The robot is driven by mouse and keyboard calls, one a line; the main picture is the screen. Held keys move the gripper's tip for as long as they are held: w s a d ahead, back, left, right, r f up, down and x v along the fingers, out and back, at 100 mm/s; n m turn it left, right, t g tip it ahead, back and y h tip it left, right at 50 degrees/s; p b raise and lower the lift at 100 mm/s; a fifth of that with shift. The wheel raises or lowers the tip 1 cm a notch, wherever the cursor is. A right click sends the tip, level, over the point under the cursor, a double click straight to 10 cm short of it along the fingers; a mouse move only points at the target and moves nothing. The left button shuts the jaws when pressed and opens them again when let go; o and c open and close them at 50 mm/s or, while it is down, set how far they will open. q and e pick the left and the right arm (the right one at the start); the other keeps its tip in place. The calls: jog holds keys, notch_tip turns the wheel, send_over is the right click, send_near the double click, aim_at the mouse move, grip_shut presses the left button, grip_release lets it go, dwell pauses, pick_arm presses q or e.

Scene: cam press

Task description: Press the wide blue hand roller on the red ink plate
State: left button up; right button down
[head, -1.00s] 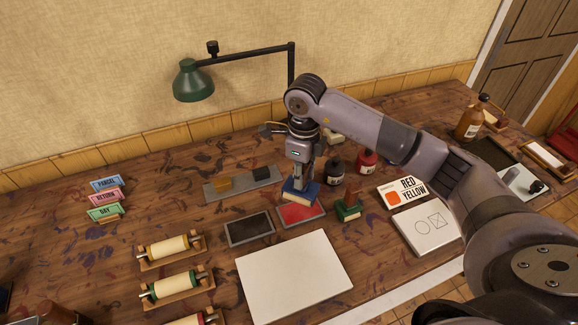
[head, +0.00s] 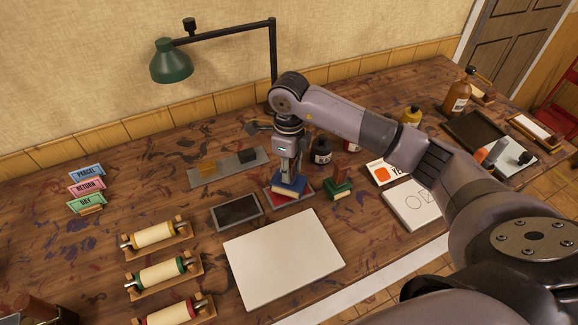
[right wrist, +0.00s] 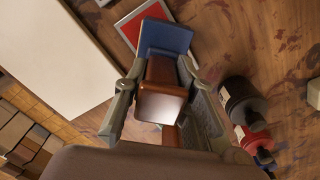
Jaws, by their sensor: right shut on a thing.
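The wide blue hand roller (head: 289,185) has a blue body, a pale curved underside and a brown handle. My right gripper (head: 288,168) is shut on its handle from above. The roller is upright over the red ink plate (head: 308,186) and covers most of it; its underside looks on or very close to the plate, but I cannot tell contact. In the right wrist view the fingers flank the brown handle (right wrist: 161,92), with the blue body (right wrist: 165,38) beyond and a corner of the red plate (right wrist: 133,22) showing. My left gripper is not in view.
A black ink plate (head: 237,210) lies left of the red one. A green hand roller (head: 339,186) stands close on the right, with a dark bottle (head: 321,151) behind. A white sheet (head: 284,258) lies in front. A grey tray (head: 226,166) and green lamp (head: 171,62) are behind.

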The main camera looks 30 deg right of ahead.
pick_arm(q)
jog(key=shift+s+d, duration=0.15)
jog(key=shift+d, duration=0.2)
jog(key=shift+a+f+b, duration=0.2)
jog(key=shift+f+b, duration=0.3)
pick_arm(e)
jog(key=shift+f, duration=0.5)
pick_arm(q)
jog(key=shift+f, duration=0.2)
pick_arm(e)
jog(key=shift+s+f, duration=0.1)
jog(key=shift+s, duration=0.05)
dwell(1.1)
jog(key=shift+r+p, duration=0.5)
jog(key=shift+r, duration=0.65)
jog(key=shift+r+p, duration=1.3)
jog(key=shift+r, duration=1.15)
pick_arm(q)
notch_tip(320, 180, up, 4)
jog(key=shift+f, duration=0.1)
